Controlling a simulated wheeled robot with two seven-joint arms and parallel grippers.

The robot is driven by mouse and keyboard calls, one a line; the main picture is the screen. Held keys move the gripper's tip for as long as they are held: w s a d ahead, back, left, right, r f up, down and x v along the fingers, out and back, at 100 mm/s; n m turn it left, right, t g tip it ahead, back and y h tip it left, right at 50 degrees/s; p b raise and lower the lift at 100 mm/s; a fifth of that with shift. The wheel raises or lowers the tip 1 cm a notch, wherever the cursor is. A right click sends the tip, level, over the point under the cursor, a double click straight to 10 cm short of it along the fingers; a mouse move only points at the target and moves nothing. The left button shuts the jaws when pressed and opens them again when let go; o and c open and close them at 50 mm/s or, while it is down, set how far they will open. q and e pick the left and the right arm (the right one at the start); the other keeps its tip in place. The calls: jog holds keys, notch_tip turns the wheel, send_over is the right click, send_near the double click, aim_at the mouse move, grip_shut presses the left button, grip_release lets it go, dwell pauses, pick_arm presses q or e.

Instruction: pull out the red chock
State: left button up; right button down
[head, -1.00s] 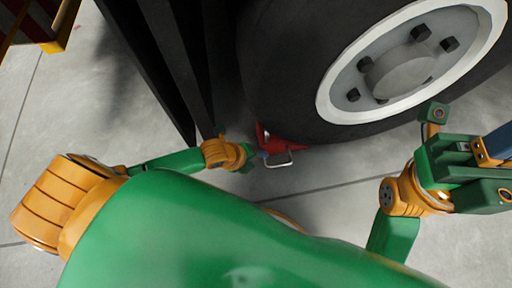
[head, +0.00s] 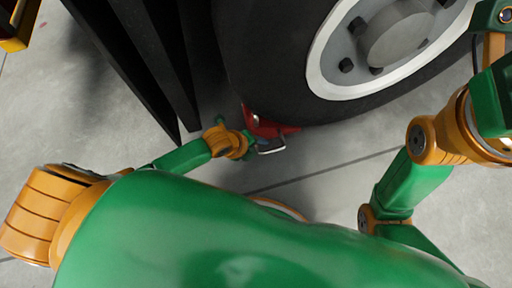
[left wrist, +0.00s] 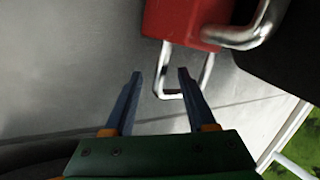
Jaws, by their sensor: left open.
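The red chock (head: 268,127) lies on the floor, wedged against the bottom of the big black tire (head: 285,85). Its metal handle (head: 271,147) sticks out toward me. My left gripper (head: 252,142) is at the chock, close to the handle. In the left wrist view, the chock (left wrist: 185,20) is at the top with its metal loop handle (left wrist: 172,94) hanging below. The left gripper (left wrist: 160,74) is open, its two blue fingers apart, one overlapping the loop. I cannot tell whether they touch it.
The wheel with its white rim (head: 318,85) fills the upper right. Dark upright panels (head: 150,55) stand close left of the chock. A yellow and red object (head: 15,35) is at the top left corner. Grey floor (head: 330,165) in front of the wheel is clear.

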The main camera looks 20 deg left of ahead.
pick_arm(q)
grip_shut()
dwell(1.4)
